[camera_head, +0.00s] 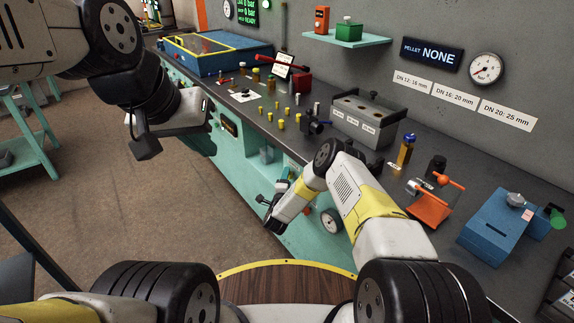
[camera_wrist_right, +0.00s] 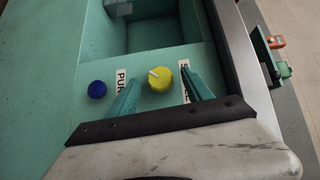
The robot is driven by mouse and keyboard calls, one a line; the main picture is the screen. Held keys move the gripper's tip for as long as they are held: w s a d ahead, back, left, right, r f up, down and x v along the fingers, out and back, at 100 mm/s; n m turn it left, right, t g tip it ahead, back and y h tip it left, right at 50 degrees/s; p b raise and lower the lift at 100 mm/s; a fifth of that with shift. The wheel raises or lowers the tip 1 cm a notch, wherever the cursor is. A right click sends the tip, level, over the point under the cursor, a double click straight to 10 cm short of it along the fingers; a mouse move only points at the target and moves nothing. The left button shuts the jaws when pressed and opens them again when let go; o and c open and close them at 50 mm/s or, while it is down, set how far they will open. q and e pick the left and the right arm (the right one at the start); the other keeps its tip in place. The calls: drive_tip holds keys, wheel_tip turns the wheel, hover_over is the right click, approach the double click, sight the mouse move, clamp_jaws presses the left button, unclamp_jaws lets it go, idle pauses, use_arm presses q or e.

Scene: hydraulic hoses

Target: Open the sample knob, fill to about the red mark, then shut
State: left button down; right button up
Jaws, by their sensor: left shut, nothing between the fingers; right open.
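A yellow knob (camera_wrist_right: 160,79) with a white pointer line sits on the teal panel in the right wrist view, beside a partly hidden label starting with S. My right gripper (camera_wrist_right: 158,80) is open, with one finger on each side of this knob; I cannot tell whether they touch it. A blue knob (camera_wrist_right: 97,89) sits to the left, outside the fingers, beside a label starting PUR. My left gripper (camera_head: 203,146) is shut and empty in front of the bench at the left. No red mark or fill level can be made out.
A recess (camera_wrist_right: 150,35) opens in the panel beyond the knobs. The dark bench top (camera_head: 235,95) carries small yellow fittings, a grey three-slot block (camera_head: 368,117), an orange device (camera_head: 430,207) and a blue box (camera_head: 494,228).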

drive_tip(key=shift+w+d, duration=0.1)
drive_tip(key=shift+w, duration=0.65)
clamp_jaws()
drive_tip(key=shift+g, duration=0.3)
drive_tip(key=shift+r+n+g+h, duration=0.15)
drive_tip(key=shift+n+g+h, duration=0.15)
drive_tip(key=shift+n+g, duration=0.95)
drive_tip(key=shift+r+n+g+h, duration=0.1)
drive_tip(key=shift+n+g+h, duration=0.2)
drive_tip(key=shift+n+g, duration=0.9)
drive_tip(key=shift+g, duration=0.25)
